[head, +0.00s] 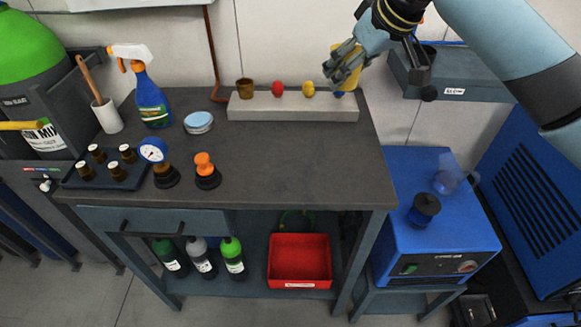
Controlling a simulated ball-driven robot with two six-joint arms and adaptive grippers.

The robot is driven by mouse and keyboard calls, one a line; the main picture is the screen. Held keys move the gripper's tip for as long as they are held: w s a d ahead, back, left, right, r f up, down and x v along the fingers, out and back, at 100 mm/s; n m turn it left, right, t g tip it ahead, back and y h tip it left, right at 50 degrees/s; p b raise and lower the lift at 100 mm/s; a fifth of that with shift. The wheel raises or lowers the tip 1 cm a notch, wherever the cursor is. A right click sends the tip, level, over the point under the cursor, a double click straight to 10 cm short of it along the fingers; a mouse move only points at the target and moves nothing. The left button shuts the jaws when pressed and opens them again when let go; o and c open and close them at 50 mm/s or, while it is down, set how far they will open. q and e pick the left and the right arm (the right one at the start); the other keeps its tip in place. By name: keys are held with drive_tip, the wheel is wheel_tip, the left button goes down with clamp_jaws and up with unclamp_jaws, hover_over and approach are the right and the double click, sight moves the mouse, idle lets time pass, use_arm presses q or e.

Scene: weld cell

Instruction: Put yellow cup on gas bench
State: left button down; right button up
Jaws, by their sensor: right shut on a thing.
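The yellow cup (337,47) is held in my right gripper (346,68), at the upper right of the head view. The gripper is shut on it, and its grey fingers hide much of the cup. The gripper and cup appear in front of or above the right end of the pale block at the back of the bench; the exact height is hard to tell. The dark-topped bench (285,160), which I take to be the gas bench, fills the middle of the view. My left gripper is not in view.
A pale block (290,107) with small coloured items lies along the bench's back. A spray bottle (148,95), round tin (198,122), bottle tray (104,169), gauge (154,153) and orange-topped item (205,168) occupy the left. The bench's middle and right are clear. A blue machine (430,245) stands right.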

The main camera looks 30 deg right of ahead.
drive_tip(key=s+a+f+n+y+b, duration=0.1)
drive_tip(key=s+a+f+n+b, duration=0.1)
drive_tip(key=s+a+f+b, duration=0.15)
drive_tip(key=b, duration=0.1)
hover_over(288, 158)
drive_tip(key=s, duration=0.2)
drive_tip(key=f, duration=1.1)
drive_tip(key=shift+s+d+f, duration=0.1)
drive_tip(key=shift+s+d, duration=0.05)
drive_tip(key=shift+d, duration=0.2)
drive_tip(key=shift+a+f, duration=0.1)
drive_tip(key=shift+f, duration=2)
drive_tip(key=shift+f, duration=0.1)
drive_tip(key=o, duration=1.3)
